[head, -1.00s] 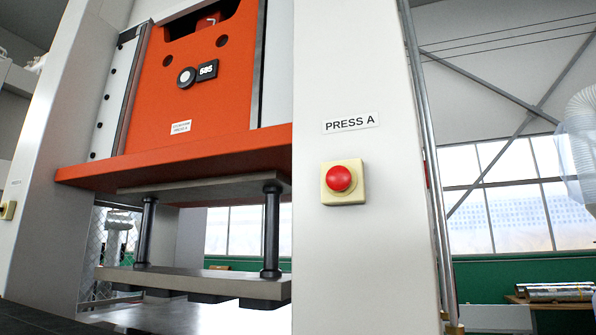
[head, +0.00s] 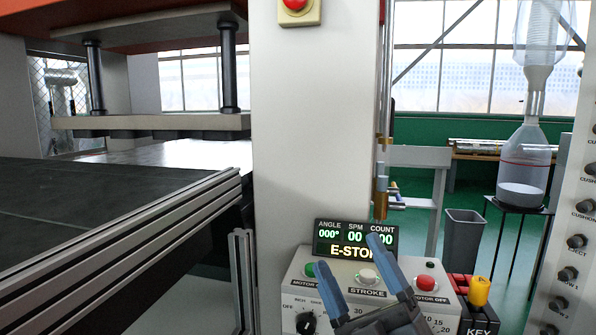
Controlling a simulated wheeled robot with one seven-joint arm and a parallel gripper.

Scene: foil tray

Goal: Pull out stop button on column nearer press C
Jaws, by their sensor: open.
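A red mushroom stop button (head: 295,5) on a cream box (head: 299,19) is cut off by the top edge of the head view. It sits on a white press column (head: 310,120). No label naming press C is visible. My gripper (head: 347,251) is open and empty, low in the view. Its two blue-grey fingers are apart in front of a control panel (head: 292,283), well below the stop button.
The panel's display (head: 355,244) reads E-STOP. The panel has a red button (head: 426,283), a green one and a dial. A conveyor-like dark bed (head: 90,205) lies left. A grey bin (head: 462,238) and hopper bottle (head: 525,165) stand right.

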